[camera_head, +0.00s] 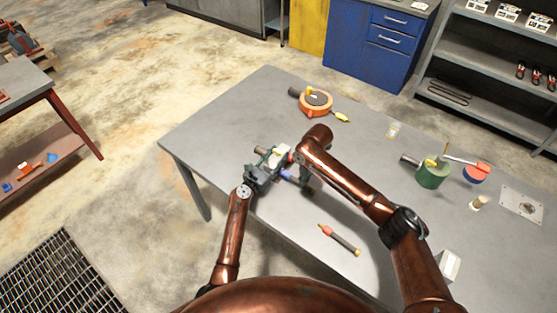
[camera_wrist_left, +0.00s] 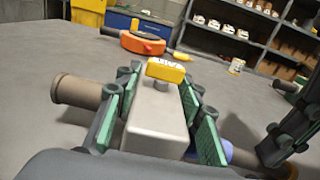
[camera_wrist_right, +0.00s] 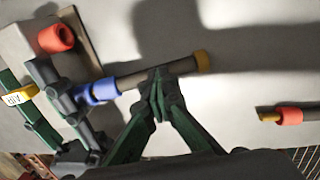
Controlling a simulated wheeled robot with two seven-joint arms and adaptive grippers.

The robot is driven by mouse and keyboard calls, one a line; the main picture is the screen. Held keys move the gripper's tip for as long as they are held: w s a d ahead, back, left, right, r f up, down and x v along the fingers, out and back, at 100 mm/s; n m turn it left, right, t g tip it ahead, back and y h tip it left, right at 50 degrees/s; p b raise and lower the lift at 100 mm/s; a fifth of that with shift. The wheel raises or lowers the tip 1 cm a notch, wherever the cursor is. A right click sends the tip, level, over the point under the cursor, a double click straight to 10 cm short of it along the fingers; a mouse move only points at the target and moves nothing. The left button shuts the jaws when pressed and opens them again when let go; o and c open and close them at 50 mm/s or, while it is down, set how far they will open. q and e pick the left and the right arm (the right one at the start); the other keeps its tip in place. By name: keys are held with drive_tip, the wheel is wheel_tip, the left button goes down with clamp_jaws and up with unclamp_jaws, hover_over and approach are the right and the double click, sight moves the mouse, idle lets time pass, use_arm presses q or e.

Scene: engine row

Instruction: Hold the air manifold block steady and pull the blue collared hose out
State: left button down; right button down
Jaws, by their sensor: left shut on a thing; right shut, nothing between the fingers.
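The air manifold block (camera_wrist_left: 157,128) is pale grey with a yellow tag (camera_wrist_left: 166,71) on a post. My left gripper (camera_wrist_left: 160,105) is shut on it, one finger on each side. The blue collared hose (camera_wrist_right: 135,80) is grey with a brown end; its blue collar (camera_wrist_right: 97,92) lies close beside the left gripper's fingers, which hide where it meets the block. My right gripper (camera_wrist_right: 160,85) is shut and empty, its tips overlapping the hose in the right wrist view; contact is unclear. In the head view the right arm partly hides this area.
A red-collared hose (camera_head: 340,240) lies loose on the grey table (camera_head: 225,130). A red collar (camera_wrist_right: 55,38) shows by the block. An orange round device (camera_head: 316,103) stands at the back, a green cylinder (camera_head: 433,174) to the right. The table's left part is clear.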

sight(311, 190)
drive_tip(key=shift+s+d+f, duration=0.3)
drive_tip(key=shift+s+f, duration=0.2)
drive_tip(key=shift+s+d, duration=0.1)
drive_tip(key=shift+d, duration=0.25)
drive_tip(key=shift+s+d+r, duration=0.15)
drive_tip(key=shift+s+d, duration=0.15)
drive_tip(key=shift+d, duration=0.3)
drive_tip(key=shift+s+d+r, duration=0.15)
drive_tip(key=shift+s+d, duration=0.1)
drive_tip(key=shift+d, duration=0.3)
drive_tip(key=c, duration=2.6)
unclamp_jaws()
drive_tip(key=shift+c, duration=0.2)
drive_tip(key=o, duration=0.4)
